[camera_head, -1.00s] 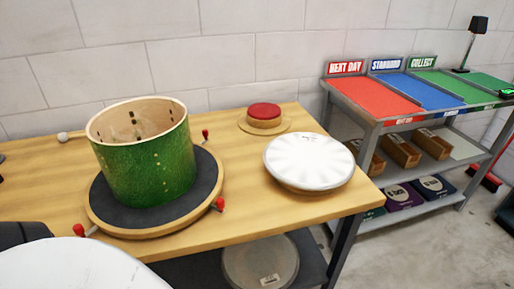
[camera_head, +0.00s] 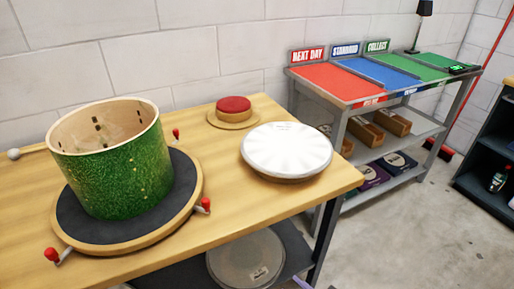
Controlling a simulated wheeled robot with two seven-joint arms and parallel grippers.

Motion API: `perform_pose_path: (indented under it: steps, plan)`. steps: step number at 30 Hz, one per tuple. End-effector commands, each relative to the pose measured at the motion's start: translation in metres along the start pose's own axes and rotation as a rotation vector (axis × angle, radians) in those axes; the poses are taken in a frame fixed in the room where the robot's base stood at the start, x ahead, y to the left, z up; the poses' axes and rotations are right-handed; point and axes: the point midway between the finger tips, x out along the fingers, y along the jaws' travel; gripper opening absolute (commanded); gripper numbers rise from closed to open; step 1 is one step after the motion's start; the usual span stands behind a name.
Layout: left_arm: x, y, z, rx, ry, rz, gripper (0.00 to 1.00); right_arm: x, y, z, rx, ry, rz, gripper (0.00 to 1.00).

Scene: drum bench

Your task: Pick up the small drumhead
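A white round drumhead (camera_head: 287,150) lies on the right end of the wooden bench, on what looks like a darker round base. Another round, translucent drumhead (camera_head: 245,260) lies on the dark shelf under the bench and is partly cut off by the bench edge. I cannot tell from their looks which one is called small. A green drum shell (camera_head: 112,165), open at the top, stands on a round dark-topped turntable (camera_head: 82,228) with red-tipped handles. Neither of my grippers shows in this view.
A red round button (camera_head: 234,104) on a wooden base is at the bench's back. A rack (camera_head: 340,84) with red, blue and green trays stands right of the bench, boxes below. A dark shelf unit (camera_head: 490,165) is far right. Floor between is clear.

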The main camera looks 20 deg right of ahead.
Motion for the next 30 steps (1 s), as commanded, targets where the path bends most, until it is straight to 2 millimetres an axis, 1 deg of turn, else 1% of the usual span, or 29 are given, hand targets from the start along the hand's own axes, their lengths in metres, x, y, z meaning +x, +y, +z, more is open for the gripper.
perform_pose_path:
  steps: [1, 2, 3, 6, 9, 12, 14, 18, 21, 26, 30]
  plan:
    - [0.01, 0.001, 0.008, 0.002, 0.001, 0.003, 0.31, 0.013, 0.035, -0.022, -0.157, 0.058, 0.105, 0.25]
    - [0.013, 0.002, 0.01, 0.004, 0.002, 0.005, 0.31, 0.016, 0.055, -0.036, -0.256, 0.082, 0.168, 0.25]
    - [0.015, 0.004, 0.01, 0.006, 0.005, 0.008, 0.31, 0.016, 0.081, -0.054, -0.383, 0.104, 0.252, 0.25]
    - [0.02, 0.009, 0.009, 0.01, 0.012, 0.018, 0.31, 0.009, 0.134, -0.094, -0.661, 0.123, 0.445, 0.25]
    - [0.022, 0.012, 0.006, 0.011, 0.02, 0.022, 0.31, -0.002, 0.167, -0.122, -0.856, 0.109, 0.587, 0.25]
    - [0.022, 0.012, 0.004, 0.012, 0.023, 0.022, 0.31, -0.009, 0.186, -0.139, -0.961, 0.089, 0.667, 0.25]
    - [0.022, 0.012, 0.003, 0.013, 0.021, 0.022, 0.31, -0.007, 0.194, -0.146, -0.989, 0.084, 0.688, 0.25]
    - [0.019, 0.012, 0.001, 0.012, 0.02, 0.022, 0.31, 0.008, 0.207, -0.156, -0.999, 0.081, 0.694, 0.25]
    - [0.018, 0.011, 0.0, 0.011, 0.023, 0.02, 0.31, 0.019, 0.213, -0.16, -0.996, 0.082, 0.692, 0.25]
    - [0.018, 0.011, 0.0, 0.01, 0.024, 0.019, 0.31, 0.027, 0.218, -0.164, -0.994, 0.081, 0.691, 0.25]
    - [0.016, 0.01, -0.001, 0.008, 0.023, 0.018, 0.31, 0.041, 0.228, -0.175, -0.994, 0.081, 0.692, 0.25]
